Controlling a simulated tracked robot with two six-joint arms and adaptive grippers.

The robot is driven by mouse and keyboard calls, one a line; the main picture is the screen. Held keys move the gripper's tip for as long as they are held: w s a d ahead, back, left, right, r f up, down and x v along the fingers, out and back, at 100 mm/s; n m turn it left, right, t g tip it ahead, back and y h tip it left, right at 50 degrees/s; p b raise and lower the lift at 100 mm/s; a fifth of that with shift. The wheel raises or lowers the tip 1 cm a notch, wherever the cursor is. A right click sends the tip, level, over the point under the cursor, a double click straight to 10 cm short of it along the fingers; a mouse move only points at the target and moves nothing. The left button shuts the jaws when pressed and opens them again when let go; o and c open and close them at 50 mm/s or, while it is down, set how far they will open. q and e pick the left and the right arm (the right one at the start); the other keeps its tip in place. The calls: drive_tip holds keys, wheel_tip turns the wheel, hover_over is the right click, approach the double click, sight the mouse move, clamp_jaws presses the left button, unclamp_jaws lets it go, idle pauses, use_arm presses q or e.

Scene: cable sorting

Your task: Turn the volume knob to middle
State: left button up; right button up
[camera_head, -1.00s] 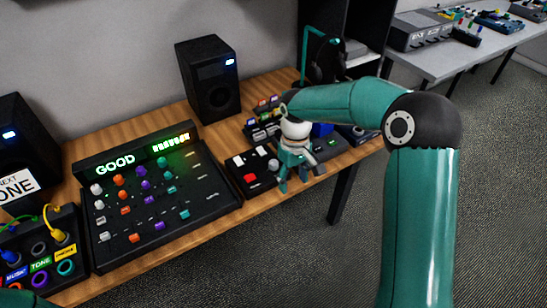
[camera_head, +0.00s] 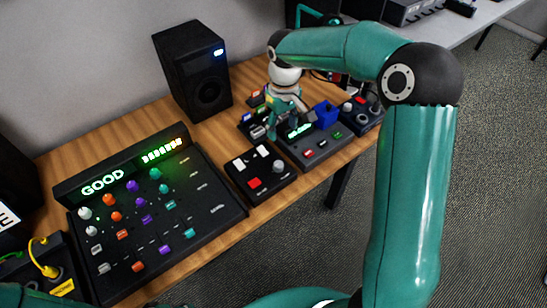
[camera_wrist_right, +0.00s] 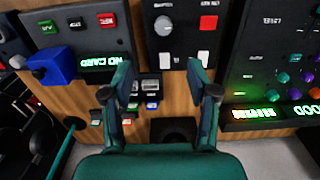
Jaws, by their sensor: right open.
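A small black box (camera_head: 232,172) sits on the wooden table, with a red button (camera_head: 254,183), white buttons and a round grey knob (camera_head: 278,165). The knob also shows in the wrist view (camera_wrist_right: 163,25), beyond my fingertips. I cannot read its label, so I cannot tell if it is the volume knob. My right gripper (camera_head: 293,124) is open and empty, over the rear of the table behind and right of this box. In the wrist view my right gripper (camera_wrist_right: 160,78) has its fingers spread, apart from the knob. My left gripper is not in view.
A large mixer panel (camera_head: 215,205) reading GOOD stands left of the box. A device (camera_head: 316,160) with a small screen and blue block (camera_head: 326,113) is right of it. Another knob box (camera_head: 370,121) is farther right. A black speaker (camera_head: 192,70) stands behind.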

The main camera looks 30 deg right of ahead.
sight(278, 163)
drive_tip(key=f, duration=0.5)
drive_tip(key=f+p, duration=0.1)
drive_tip(key=f, duration=1)
drive_tip(key=shift+w+a+f+p, duration=0.1)
drive_tip(key=shift+w+a+p, duration=0.1)
drive_tip(key=shift+a+p, duration=0.15)
clamp_jaws()
drive_tip(key=shift+f+m+b, duration=0.15)
drive_tip(key=shift+m+b, duration=0.25)
drive_tip(key=shift+b, duration=0.45)
drive_tip(key=m+b, duration=0.6)
drive_tip(key=b, duration=0.1)
drive_tip(key=m+b, duration=0.4)
drive_tip(key=m, duration=0.1)
drive_tip(key=shift+m, duration=0.4)
drive_tip(key=m+b, duration=0.1)
drive_tip(key=m, duration=0.1)
drive_tip(key=m+b, duration=0.1)
drive_tip(key=m, duration=0.1)
drive_tip(key=shift+r+m, duration=0.2)
drive_tip(key=shift+m, duration=0.2)
